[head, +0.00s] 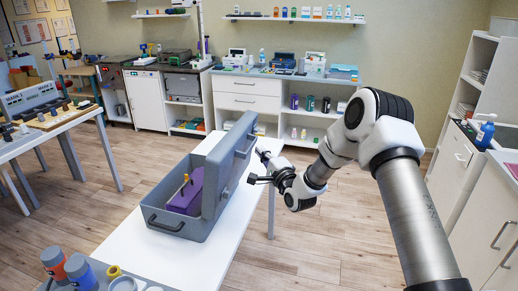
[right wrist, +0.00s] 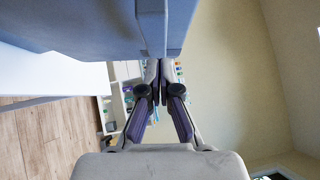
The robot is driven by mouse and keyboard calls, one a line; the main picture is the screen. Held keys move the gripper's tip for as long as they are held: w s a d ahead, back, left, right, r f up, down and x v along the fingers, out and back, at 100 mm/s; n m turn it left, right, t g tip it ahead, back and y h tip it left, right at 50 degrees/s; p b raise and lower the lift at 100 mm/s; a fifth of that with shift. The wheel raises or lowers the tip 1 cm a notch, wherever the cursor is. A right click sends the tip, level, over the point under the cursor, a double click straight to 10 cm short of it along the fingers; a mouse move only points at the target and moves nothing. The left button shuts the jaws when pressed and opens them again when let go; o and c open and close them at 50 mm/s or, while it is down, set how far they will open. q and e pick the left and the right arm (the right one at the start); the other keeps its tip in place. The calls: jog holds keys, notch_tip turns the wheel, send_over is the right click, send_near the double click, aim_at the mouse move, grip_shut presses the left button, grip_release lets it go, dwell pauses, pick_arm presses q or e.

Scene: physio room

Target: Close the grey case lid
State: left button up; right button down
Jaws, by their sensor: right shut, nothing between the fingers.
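The grey case (head: 172,228) sits on a white table, with a handle on its near wall. Its lid (head: 213,183) stands up steeply along the right side, so the case is open. A purple item (head: 184,200) with a small yellow part lies inside. My right gripper (head: 254,179) is shut and empty, just right of the lid on its outer side. In the right wrist view the shut fingers (right wrist: 160,72) reach to the lid's blue-grey edge (right wrist: 160,25); I cannot tell whether they touch it. My left gripper is out of view.
The white table (head: 195,262) has bare room in front of the case. A side table (head: 50,125) with small items is at the left. Open floor lies to the right.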

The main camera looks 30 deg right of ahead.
jog(key=shift+w+a+r, duration=0.1)
jog(key=shift+w+a, duration=0.3)
jog(key=shift+d, duration=0.1)
